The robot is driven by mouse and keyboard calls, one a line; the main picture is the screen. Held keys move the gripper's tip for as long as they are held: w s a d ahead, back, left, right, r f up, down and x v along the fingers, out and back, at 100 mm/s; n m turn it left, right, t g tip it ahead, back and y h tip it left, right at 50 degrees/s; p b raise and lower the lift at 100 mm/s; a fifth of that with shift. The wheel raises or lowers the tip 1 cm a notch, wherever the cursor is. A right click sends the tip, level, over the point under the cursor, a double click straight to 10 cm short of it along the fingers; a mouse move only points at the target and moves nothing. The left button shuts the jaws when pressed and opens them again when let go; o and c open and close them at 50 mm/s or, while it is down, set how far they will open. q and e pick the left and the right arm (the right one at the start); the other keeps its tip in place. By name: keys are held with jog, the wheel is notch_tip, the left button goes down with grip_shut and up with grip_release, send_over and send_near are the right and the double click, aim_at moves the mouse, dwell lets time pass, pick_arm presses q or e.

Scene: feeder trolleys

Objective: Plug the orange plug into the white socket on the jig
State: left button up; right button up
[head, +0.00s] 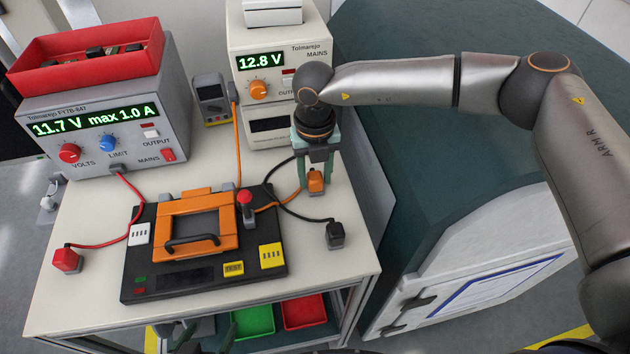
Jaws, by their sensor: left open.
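The orange plug (316,183) is at the table's right side, its orange cable running left toward the jig. My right gripper (316,188) points down over it, one finger on each side; whether the fingers press on the plug I cannot tell. The black jig (190,276) lies on the table, with an orange frame and a black handle. The white socket (138,234) is on the jig's left part, clear of both grippers. My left gripper (206,338) is open and empty at the bottom edge, in front of the table, mostly cut off.
A red plug (66,260) and a black plug (336,235) lie on the table. Power supplies (100,120) and a multimeter (211,98) stand behind. Green and red bins (303,311) sit below.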

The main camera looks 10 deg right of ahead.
aim_at(315, 175)
grip_shut()
jog(key=shift+r, duration=0.15)
jog(key=shift+r, duration=0.25)
notch_tip(315, 175, up, 2)
jog(key=shift+r, duration=0.1)
jog(key=s+a+r+b, duration=0.3)
jog(key=s+a+r, duration=0.4)
jog(key=s+r, duration=0.3)
jog(key=shift+s+a, duration=0.3)
jog(key=shift+s, duration=0.65)
